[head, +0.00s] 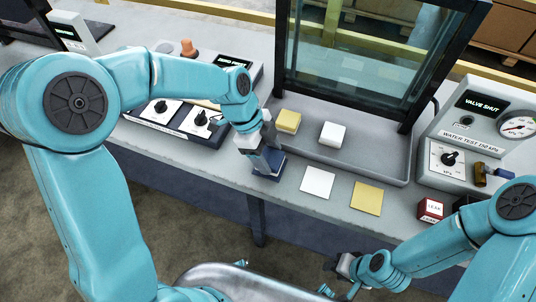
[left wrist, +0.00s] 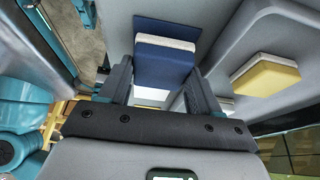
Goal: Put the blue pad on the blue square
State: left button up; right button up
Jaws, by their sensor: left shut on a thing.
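The blue pad (left wrist: 163,66) is between the fingers of my left gripper (left wrist: 160,88) in the left wrist view, with a pale layer along one edge. The dark blue square (left wrist: 172,27) shows just beyond the pad there, partly covered by it. In the head view my left gripper (head: 265,160) is shut on the pad and points down over the blue square (head: 266,174). I cannot tell whether the pad touches the square. My right gripper (head: 346,265) is low near the table's front, away from the pads; its fingers are too small to read.
A white square (head: 317,182) and a yellow square (head: 367,198) lie to the right. A yellow pad (head: 288,121) and a white pad (head: 332,135) are in the grey tray (head: 385,165) behind. A switch panel (head: 180,125) stands left, a gauge box (head: 480,130) right.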

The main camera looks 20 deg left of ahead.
pick_arm(q)
jog(key=shift+f, duration=0.55)
jog(key=shift+r, duration=0.1)
jog(key=o, duration=1.1)
jog(key=shift+f, duration=0.2)
jog(key=shift+c, duration=0.2)
